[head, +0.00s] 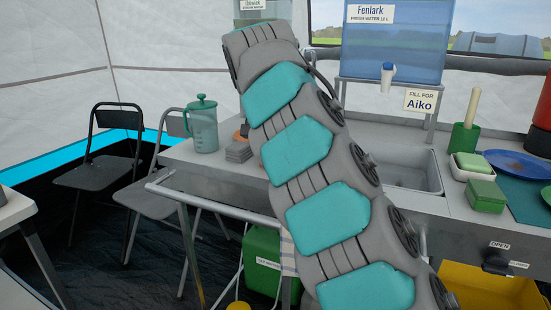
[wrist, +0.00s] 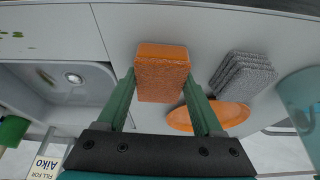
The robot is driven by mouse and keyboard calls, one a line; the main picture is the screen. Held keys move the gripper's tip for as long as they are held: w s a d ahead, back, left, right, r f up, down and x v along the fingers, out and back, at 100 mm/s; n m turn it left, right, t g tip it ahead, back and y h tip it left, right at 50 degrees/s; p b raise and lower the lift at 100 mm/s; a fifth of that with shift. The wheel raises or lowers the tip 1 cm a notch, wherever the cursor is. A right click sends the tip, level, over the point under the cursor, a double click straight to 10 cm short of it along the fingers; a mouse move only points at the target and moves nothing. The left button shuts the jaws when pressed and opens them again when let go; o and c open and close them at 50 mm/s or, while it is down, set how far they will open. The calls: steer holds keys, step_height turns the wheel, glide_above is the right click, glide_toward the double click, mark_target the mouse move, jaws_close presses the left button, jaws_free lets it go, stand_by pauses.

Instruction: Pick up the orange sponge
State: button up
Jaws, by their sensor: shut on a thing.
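The orange sponge (wrist: 162,75) is a rough-faced block in the middle of the wrist view. My gripper (wrist: 158,78) has its two green fingers against the sponge's left and right sides and is shut on it. I cannot tell whether the sponge touches the counter or is just above it. In the head view my own arm hides the gripper and the sponge.
An orange dish (wrist: 235,113) and grey scouring pads (wrist: 243,78) lie right beside the sponge. The sink basin (wrist: 60,100) is at left. In the head view, a teal jug (head: 203,128) stands at the counter's left end, and a blue water tank (head: 395,45) stands behind.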

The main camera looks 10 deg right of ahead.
steer(key=c, duration=0.3)
steer(key=shift+a+r, duration=0.1)
steer(key=shift+r, duration=0.1)
steer(key=shift+c, duration=0.2)
steer(key=shift+r, duration=1.55)
steer(key=s+d+b, duration=0.1)
steer(key=s+d, duration=0.2)
steer(key=s, duration=0.4)
steer(key=s+d+r+b, duration=0.1)
steer(key=s+d+b, duration=0.1)
steer(key=s, duration=0.5)
steer(key=shift+s+d+r, duration=0.25)
steer(key=shift+s+d, duration=0.15)
steer(key=shift+d, duration=0.25)
steer(key=o, duration=0.7)
steer(key=c, duration=0.5)
steer(key=shift+c, duration=0.5)
